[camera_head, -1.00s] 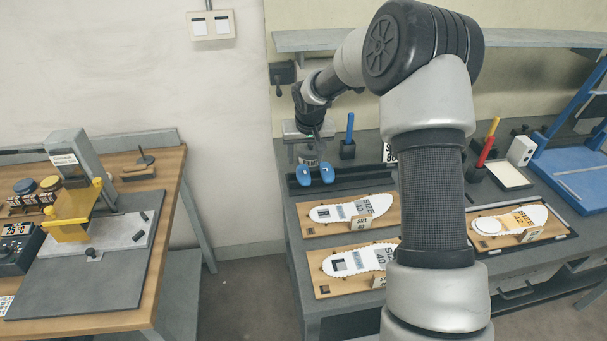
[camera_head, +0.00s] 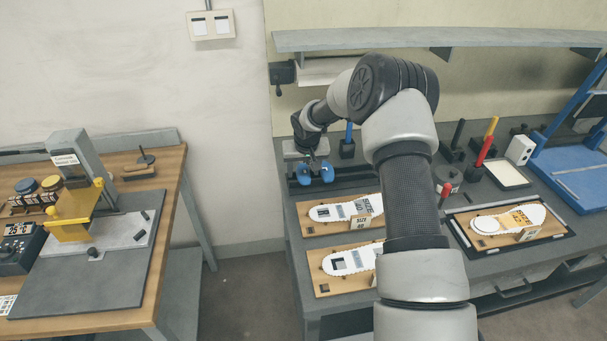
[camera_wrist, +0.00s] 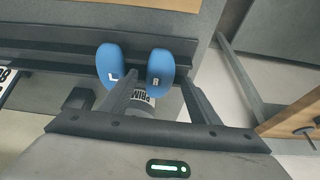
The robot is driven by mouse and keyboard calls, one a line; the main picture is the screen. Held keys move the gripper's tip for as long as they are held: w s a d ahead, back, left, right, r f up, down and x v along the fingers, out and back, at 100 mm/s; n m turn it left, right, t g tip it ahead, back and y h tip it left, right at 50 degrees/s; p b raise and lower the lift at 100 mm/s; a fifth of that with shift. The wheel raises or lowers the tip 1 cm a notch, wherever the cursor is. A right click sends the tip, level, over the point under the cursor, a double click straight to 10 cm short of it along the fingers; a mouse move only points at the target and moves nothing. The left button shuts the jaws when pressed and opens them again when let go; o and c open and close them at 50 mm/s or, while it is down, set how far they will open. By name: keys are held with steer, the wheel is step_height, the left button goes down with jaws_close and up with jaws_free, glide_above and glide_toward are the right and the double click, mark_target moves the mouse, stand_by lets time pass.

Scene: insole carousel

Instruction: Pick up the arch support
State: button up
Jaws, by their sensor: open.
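Two blue arch supports stand side by side in a dark rack (camera_head: 350,187) at the back left of the right-hand bench. In the wrist view one is marked L (camera_wrist: 112,68) and the other R (camera_wrist: 160,72). In the head view they are the left blue pad (camera_head: 305,174) and the right blue pad (camera_head: 327,172). My gripper (camera_head: 314,160) is right at them, with its fingers pointing down. In the wrist view my open gripper (camera_wrist: 158,84) has its left fingertip near the gap between the pads and its right fingertip beyond R. I cannot tell whether either finger touches.
A container labelled "PRIM" (camera_wrist: 145,98) is close by my fingers. Boards with white insoles (camera_head: 308,228) lie in front. A shelf (camera_head: 400,40) hangs above. The left table (camera_head: 140,300) is apart.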

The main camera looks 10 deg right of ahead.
mark_target(304, 175)
steer(key=c, duration=1.1)
step_height(304, 175, up, 10)
steer(key=shift+r, duration=0.15)
steer(key=s+r, duration=0.1)
steer(key=s, duration=0.2)
steer(key=s+r+p, duration=0.1)
steer(key=s, duration=0.3)
steer(key=s+r, duration=0.2)
steer(key=s, duration=0.2)
steer(key=shift+a+r, duration=0.1)
steer(key=shift+a, duration=0.1)
steer(key=shift+c, duration=0.2)
steer(key=shift+o, duration=0.2)
steer(key=s+p, duration=0.1)
steer(key=s, duration=1.4)
steer(key=shift+s+d+r, duration=0.2)
steer(key=shift+r, duration=0.2)
steer(key=shift+w+d+f, duration=0.1)
